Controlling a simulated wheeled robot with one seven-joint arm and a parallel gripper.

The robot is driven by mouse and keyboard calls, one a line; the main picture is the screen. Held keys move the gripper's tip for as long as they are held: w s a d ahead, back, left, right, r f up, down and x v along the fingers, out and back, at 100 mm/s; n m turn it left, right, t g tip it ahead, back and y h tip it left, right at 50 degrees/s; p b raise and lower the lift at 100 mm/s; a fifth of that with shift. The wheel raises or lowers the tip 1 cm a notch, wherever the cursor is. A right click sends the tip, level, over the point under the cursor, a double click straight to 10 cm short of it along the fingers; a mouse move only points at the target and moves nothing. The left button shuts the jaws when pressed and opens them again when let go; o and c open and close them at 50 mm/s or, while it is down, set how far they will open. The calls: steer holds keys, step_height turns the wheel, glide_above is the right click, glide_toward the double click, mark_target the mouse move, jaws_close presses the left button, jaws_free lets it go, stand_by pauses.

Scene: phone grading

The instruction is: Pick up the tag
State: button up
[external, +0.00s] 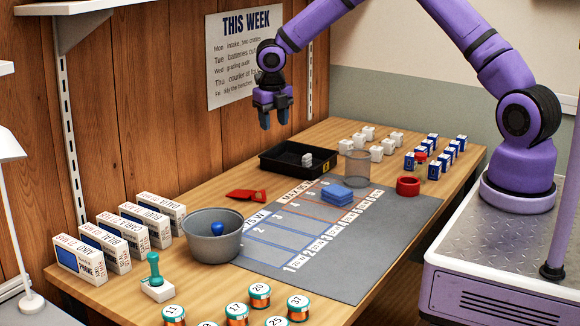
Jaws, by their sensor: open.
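A flat red tag (246,195), with a small yellowish mark near its right end, appears to be the tag. It lies at the back-left edge of the grey mat (385,240), near the wooden wall. My gripper (274,122) hangs in the air above the back of the table, pointing down, with its dark fingers apart and nothing visible between them. In the picture it is above and slightly right of the red tag, well clear of it.
A black tray (272,170) with a small white item stands behind the tag. A grey bowl (213,250) holding a blue object stands in front. A mesh cup (358,180), blue stack (337,194) and red ring (408,191) are to the right. The mat's front is clear.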

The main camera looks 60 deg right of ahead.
mark_target(263, 191)
steer(key=w+f+n, duration=0.1)
steer(key=f, duration=0.2)
steer(key=w+f+n+y, duration=0.1)
steer(key=f+n, duration=0.1)
steer(key=f, duration=0.2)
steer(key=w+f+n, duration=0.1)
steer(key=w+f, duration=0.1)
steer(key=f, duration=0.2)
steer(key=shift+a+f+n, duration=0.1)
steer(key=shift+f+n, duration=0.15)
steer(key=shift+n, duration=0.15)
step_height(263, 191, down, 6)
steer(key=shift+r, duration=0.25)
steer(key=shift+s+a+f, duration=0.1)
steer(key=shift+s+f, duration=0.05)
steer(key=shift+f, duration=1.2)
steer(key=shift+s+a+f, duration=0.1)
steer(key=shift+s+f, duration=0.05)
steer(key=shift+f, duration=1.15)
steer(key=shift+c, duration=0.2)
jaws_close()
